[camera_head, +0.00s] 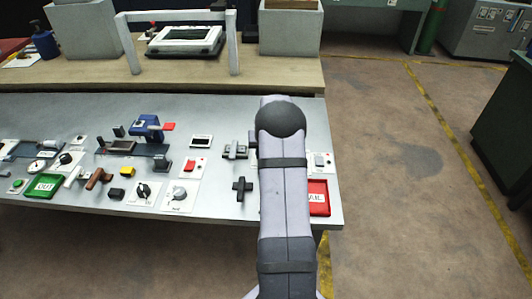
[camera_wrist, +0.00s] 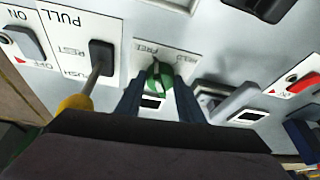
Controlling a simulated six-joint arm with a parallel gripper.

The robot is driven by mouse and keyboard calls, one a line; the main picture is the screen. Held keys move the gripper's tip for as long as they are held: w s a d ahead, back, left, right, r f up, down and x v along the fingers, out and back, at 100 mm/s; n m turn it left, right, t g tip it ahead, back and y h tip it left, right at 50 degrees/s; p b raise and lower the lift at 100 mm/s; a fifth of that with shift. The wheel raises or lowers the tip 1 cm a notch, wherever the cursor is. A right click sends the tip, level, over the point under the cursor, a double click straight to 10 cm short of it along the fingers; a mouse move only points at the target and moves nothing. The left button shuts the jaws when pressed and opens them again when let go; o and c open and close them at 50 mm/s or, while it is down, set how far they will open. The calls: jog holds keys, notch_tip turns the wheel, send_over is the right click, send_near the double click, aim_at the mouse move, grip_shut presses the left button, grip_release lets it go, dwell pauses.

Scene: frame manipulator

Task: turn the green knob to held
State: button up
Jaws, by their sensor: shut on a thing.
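The green knob (camera_wrist: 158,76) sits on a white plate (camera_wrist: 176,58) in the wrist view, between the two fingers of my gripper (camera_wrist: 159,93). My gripper is shut on the knob, with a dark finger on either side. The plate carries the words FREE, on the left, and HELD, on the right, both upside down in this view. The knob's lower part is close to the gripper body. I cannot tell exactly where its pointer is aimed. In the head view my arm hides the knob and the gripper.
Left of the gripper in the wrist view stand a yellow-tipped push-pull rod (camera_wrist: 76,101) and a rocker switch (camera_wrist: 24,41). To the right are a grey latch (camera_wrist: 235,101) and a red switch (camera_wrist: 303,83). The head view shows a red tray (camera_head: 319,209) beside my arm.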

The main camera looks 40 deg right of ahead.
jog(key=m, duration=0.2)
jog(key=shift+w+a+m+g+h+b, duration=0.1)
jog(key=shift+w+m+g+h+b, duration=0.05)
jog(key=shift+m+g+h+b, duration=0.2)
jog(key=m+b, duration=0.2)
jog(key=m+g+h+b, duration=0.1)
jog(key=m+b, duration=0.1)
jog(key=b, duration=0.1)
jog(key=shift+w+f+g, duration=0.2)
jog(key=shift+g, duration=0.05)
jog(key=m+b, duration=0.1)
jog(key=m+g, duration=0.1)
jog(key=m, duration=0.1)
jog(key=shift+w+a+r+h+b, duration=0.1)
jog(key=shift+r+h+b, duration=0.05)
jog(key=shift+h+b, duration=0.15)
jog(key=shift+w+r+m+g, duration=0.1)
jog(key=shift+m+g, duration=0.5)
jog(key=shift+m, duration=0.95)
jog(key=o, duration=1.1)
jog(key=shift+c, duration=0.2)
jog(key=b+v, duration=0.1)
jog(key=v, duration=0.6)
jog(key=shift+r+b, duration=0.2)
jog(key=shift+b, duration=0.1)
